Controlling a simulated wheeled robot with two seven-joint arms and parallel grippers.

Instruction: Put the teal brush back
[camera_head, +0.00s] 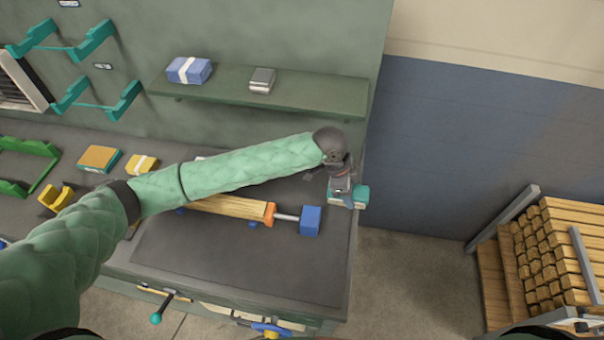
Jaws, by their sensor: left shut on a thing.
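My left arm reaches across the bench from the left. Its gripper (341,186) points down at the bench's right end and is shut on the teal brush (361,196). Teal parts of the brush show on both sides of the fingers; the gripper hides its middle. The brush is at the bench's right edge; I cannot tell whether it touches the top. My right gripper is not in view.
A wooden piece with orange and blue ends (236,207) lies on the dark bench top (240,262). A green shelf (325,97) holds a blue-and-white block (189,70) and a grey block (262,80). Teal brackets (82,42) are on the wall. Stacked wood (570,255) stands right.

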